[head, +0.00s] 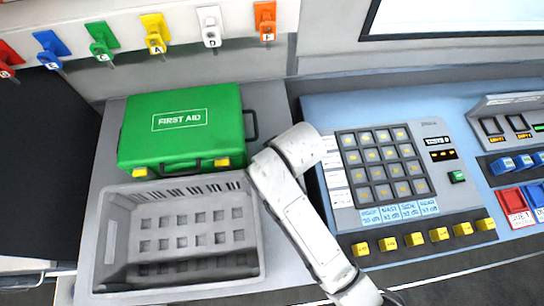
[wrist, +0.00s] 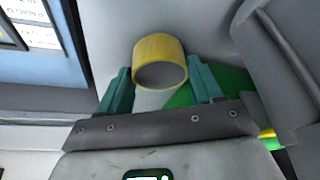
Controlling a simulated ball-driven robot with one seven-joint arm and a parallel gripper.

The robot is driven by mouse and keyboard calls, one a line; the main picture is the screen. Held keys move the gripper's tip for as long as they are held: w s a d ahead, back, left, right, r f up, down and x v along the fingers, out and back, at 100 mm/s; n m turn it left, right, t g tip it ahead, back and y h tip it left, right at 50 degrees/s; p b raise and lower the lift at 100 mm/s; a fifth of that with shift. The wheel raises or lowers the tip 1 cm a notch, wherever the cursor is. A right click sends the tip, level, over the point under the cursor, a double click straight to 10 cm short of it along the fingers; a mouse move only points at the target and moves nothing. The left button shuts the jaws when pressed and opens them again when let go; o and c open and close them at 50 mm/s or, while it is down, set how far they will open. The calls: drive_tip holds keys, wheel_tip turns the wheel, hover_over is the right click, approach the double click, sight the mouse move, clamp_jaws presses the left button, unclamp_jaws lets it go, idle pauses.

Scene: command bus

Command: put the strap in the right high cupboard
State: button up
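The yellow rolled strap (wrist: 160,48) shows in the wrist view as a ring with a grey opening. My gripper (wrist: 160,75) has a teal finger against each side of it and looks shut on it. The strap and my gripper do not show in the head view, where my pale arm crosses the middle and its upper end lies between the first aid case and the keypad console. No high cupboard can be made out.
A green first aid case (head: 185,122) and an empty grey crate (head: 107,240) stand on the grey counter. A console with a keypad (head: 385,168) and coloured buttons fills the right. Several coloured tags (head: 209,25) hang on the back wall. A dark area lies far left.

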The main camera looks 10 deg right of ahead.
drive_tip(key=o, duration=0.4)
drive_tip(key=b+v, duration=0.1)
drive_tip(key=v, duration=1.1)
drive_tip(key=shift+r, duration=0.15)
